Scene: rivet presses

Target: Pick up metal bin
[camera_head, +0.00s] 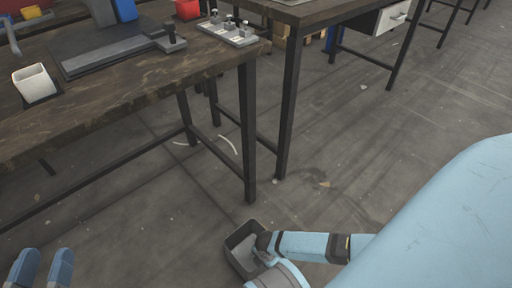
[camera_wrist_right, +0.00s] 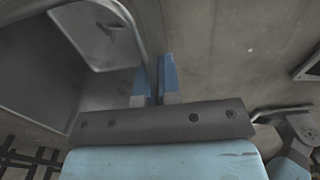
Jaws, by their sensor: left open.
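The metal bin (camera_head: 232,252) is a dark grey open box at the bottom centre of the head view. Something grey lies inside it. My right gripper (camera_head: 262,246) is at its right wall. In the right wrist view, the two blue fingertips of my right gripper (camera_wrist_right: 154,80) are close together on either side of the wall of the bin (camera_wrist_right: 45,80). Small grey metal pieces show in the bin there. Whether the bin touches the floor cannot be told. My left gripper (camera_head: 42,268) is open and empty at the bottom left, apart from the bin.
A dark workbench (camera_head: 120,98) fills the upper left, with a white container (camera_head: 34,82), a press base and a small fixture plate (camera_head: 228,32) on it. A second table (camera_head: 310,10) stands behind. Table legs stand beyond the bin. The floor (camera_head: 340,170) right of the legs is mostly clear.

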